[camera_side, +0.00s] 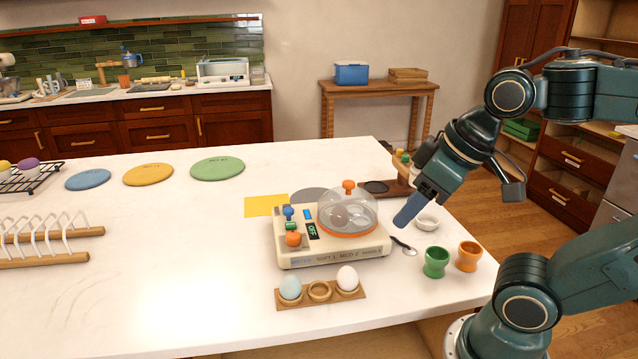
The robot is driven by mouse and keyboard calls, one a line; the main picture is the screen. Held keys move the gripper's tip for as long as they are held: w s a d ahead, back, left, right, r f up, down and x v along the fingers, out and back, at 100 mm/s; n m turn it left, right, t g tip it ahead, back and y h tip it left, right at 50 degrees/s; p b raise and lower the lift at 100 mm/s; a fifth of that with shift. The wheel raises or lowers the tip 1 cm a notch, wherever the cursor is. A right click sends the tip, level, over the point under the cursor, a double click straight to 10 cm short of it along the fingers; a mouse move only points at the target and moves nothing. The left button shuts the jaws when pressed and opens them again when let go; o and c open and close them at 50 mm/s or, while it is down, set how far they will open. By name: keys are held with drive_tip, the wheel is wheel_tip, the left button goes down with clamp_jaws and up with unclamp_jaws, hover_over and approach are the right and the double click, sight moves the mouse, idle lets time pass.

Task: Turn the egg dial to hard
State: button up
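The cream egg cooker (335,254) stands on the white counter. An orange knob (293,239), which looks like the egg dial, sits on its front left top. Its pointer setting is too small to read. A blue knob (288,211) stands behind it. A small display (312,231) beside them seems to read OFF. The front label shows SOFT 1 and MED 2; its right end is hard to read. A clear dome (360,210) covers the orange egg tray, with pale eggs inside. My gripper (403,219) hangs right of the dome, pointing down-left, apart from the dial. Its finger gap cannot be made out.
A wooden holder (320,291) with a bluish and a white egg stands in front of the cooker. A spoon (404,246), white bowl (428,222), green cup (436,262) and orange cup (468,256) are to the right.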

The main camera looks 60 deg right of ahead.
drive_tip(key=n+g, duration=0.6)
drive_tip(key=n, duration=1.2)
hover_over(293, 234)
drive_tip(key=f, duration=0.1)
drive_tip(key=shift+s, duration=0.1)
drive_tip(key=shift+f, duration=0.1)
drive_tip(key=shift+f, duration=6.8)
drive_tip(key=c, duration=1)
drive_tip(key=shift+o, duration=0.2)
